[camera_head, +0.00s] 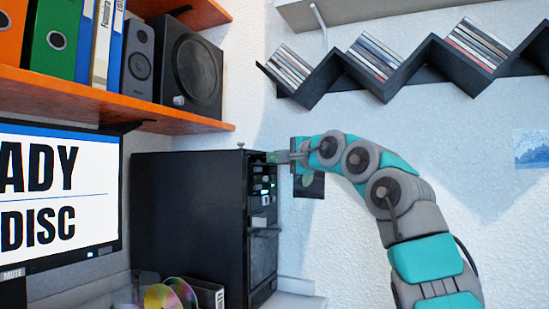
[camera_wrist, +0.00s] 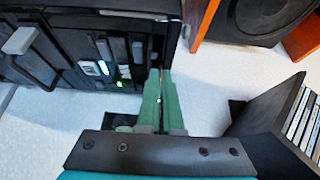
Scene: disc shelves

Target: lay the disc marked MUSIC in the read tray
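My gripper (camera_wrist: 161,72) is at the upper front of the black computer tower (camera_head: 190,210). In the wrist view its two green fingers lie almost against each other, with only a thin gap and no disc visible between them. In the head view the gripper (camera_head: 275,157) shows at the tower's top front edge. The tower's front (camera_wrist: 118,50) has several slots and buttons, with one lit white and small green lights. I cannot make out an extended read tray. Loose discs (camera_head: 162,297) lie at the bottom of the head view; no MUSIC marking is readable on them.
A zigzag wall shelf (camera_head: 400,85) holds several rows of thin cases. Orange shelves (camera_head: 60,92) carry binders and speakers (camera_head: 188,65) above the tower. A monitor (camera_head: 60,200) at left shows "ADY" and "DISC". The wall right of my arm is mostly bare.

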